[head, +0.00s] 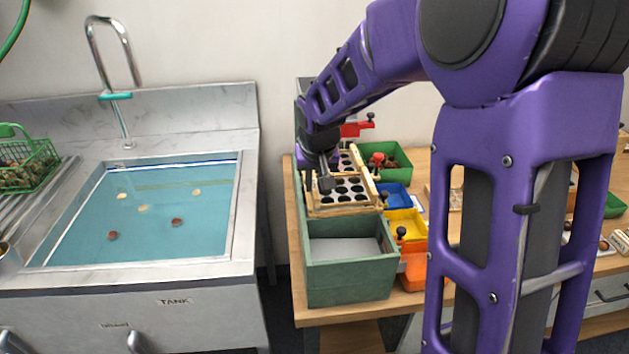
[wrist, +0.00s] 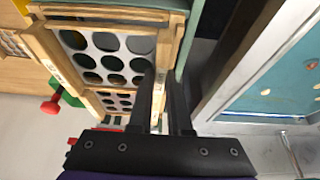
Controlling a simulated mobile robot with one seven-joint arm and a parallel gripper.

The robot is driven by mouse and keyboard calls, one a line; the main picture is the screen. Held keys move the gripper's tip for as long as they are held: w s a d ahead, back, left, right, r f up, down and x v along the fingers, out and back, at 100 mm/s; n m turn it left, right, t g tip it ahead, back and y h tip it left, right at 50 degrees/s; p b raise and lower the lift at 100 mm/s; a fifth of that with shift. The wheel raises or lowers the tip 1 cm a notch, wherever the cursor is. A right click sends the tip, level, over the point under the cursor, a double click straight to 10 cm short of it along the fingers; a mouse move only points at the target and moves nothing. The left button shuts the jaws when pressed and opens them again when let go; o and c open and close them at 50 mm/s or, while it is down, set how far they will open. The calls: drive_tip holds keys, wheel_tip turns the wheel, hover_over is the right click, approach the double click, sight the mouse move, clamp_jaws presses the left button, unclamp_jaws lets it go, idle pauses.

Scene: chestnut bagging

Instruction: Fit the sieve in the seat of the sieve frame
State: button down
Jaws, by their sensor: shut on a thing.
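The sieve (head: 349,190), a pale plate with large dark round holes and a wooden rim, is at the wooden sieve frame (head: 371,188) above the green box. In the wrist view the sieve (wrist: 91,42) lies between the wooden rails of the frame (wrist: 42,45). My gripper (head: 326,186) is at the sieve's left side, shut on its edge; in the wrist view its two dark fingers (wrist: 167,75) reach to that edge. The fingers hide part of the grip. I cannot tell whether the sieve sits fully down in the seat.
A second plate with smaller holes (wrist: 116,101) is behind the sieve. The green box (head: 349,276) stands at the bench's left edge. Blue (head: 395,197), yellow (head: 405,226) and green (head: 392,158) bins line its right side. A water tank (head: 140,215) is left, across a gap.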

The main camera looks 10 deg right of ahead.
drive_tip(key=shift+f, duration=0.15)
drive_tip(key=c, duration=0.5)
unclamp_jaws()
drive_tip(key=shift+r+p, duration=2.2)
drive_tip(key=shift+r, duration=0.85)
